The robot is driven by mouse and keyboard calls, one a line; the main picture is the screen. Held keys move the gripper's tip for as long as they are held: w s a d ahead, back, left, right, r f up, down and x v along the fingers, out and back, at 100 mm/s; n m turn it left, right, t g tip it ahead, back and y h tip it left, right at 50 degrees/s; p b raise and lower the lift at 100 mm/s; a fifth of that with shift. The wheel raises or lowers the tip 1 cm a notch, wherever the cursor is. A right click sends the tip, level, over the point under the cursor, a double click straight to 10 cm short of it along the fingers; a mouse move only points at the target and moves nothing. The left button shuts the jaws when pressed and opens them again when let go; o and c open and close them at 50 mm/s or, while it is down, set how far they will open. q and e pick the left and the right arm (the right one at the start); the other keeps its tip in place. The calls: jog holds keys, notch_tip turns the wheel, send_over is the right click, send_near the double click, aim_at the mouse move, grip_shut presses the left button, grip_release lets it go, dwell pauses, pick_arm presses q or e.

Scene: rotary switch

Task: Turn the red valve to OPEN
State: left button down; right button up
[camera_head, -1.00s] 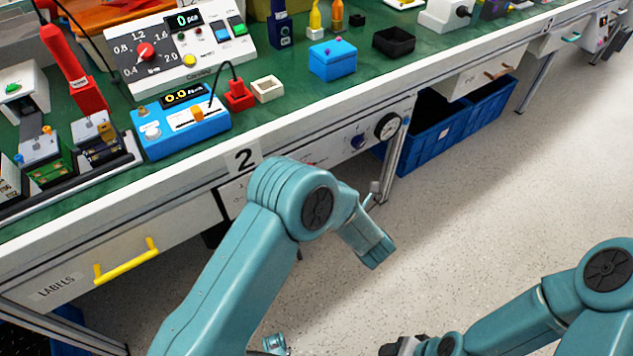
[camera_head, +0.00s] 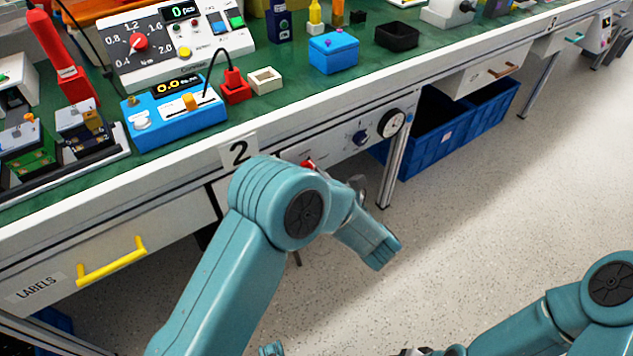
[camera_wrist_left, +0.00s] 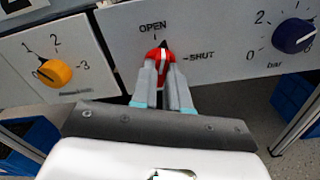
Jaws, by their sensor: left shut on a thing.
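The red valve (camera_wrist_left: 160,61) sits on a white panel under the bench, between the word OPEN above and SHUT at its right. My left gripper (camera_wrist_left: 164,80) is shut on it, one finger on each side. The pale mark on the valve points nearly straight up, close to the OPEN tick and leaning slightly right. In the head view a bit of the red valve (camera_head: 309,164) shows above my left arm, which hides the gripper.
A yellow knob (camera_wrist_left: 54,73) is left of the valve and a dark blue knob (camera_wrist_left: 293,36) is right of it. A pressure gauge (camera_head: 391,123) is on the same front. Blue bins (camera_head: 449,130) stand under the bench. The floor at the right is clear.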

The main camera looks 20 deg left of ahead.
pick_arm(q)
jog(key=shift+n+b, duration=1.1)
jog(key=shift+n, duration=1)
pick_arm(e)
jog(key=shift+w+d+f, duration=0.15)
jog(key=shift+f, duration=0.45)
jog(key=shift+w+d+f, duration=0.1)
jog(key=shift+f, duration=0.45)
pick_arm(q)
jog(key=shift+r, duration=0.1)
jog(key=c, duration=1.1)
grip_release()
jog(key=shift+a, duration=0.1)
